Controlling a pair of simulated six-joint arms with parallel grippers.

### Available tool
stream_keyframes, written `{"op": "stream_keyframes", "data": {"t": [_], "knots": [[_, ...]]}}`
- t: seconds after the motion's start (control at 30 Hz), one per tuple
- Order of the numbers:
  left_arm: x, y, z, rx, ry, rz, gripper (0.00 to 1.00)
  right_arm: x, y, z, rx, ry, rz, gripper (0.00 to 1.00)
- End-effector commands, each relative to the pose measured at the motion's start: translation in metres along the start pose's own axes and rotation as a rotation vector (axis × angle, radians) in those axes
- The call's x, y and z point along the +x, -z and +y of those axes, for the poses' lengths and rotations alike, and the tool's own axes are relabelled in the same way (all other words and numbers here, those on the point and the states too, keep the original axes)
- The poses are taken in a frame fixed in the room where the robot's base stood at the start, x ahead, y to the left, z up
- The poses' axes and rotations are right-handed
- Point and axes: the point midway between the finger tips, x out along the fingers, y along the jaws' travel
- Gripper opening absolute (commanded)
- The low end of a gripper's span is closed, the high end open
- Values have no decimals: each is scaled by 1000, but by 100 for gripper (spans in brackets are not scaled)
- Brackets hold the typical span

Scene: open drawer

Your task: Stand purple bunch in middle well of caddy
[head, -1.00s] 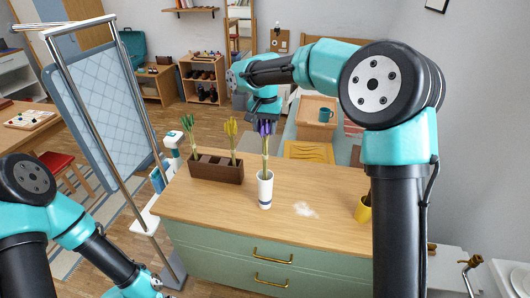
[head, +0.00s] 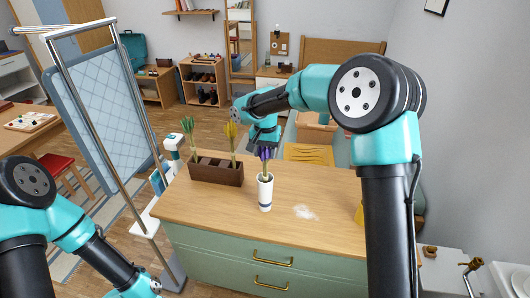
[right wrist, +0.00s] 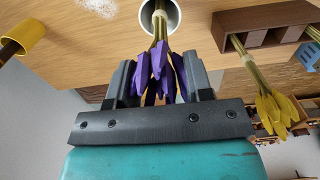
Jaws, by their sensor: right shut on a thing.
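The purple bunch (head: 265,154) stands with its stems in the white vase (head: 265,194) on the counter. My right gripper (head: 264,142) is at the flower heads; in the right wrist view its fingers (right wrist: 157,80) are shut on the purple bunch (right wrist: 160,72), and the stems run into the vase mouth (right wrist: 161,14). The brown caddy (head: 215,174) is to the left of the vase. A green bunch (head: 190,135) stands in its left well and a yellow bunch (head: 232,140) in its right well. The middle well looks empty. My left gripper is not in view; only its arm shows at lower left.
A yellow cup (head: 359,214) is partly hidden by my right arm; it also shows in the right wrist view (right wrist: 23,34). A white patch (head: 305,212) lies on the counter (head: 230,210). A metal rack (head: 113,120) stands left of the counter.

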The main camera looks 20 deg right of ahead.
Motion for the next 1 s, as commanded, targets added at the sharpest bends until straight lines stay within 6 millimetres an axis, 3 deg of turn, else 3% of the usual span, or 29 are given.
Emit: {"op": "stream_keyframes", "data": {"t": [0.43, 0.47, 0.5, 0.73, 1.0], "knots": [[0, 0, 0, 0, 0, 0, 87, 6, 0, 0, 0, 0, 1, 11], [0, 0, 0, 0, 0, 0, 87, 7, 0, 0, 0, 1, 1, 47], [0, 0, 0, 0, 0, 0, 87, 6, 0, 0, 0, 1, 1, 51], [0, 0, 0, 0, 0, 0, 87, 6, 0, 0, 0, 1, 1, 72], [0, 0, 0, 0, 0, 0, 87, 5, 0, 0, 0, 1, 1, 72]]}}
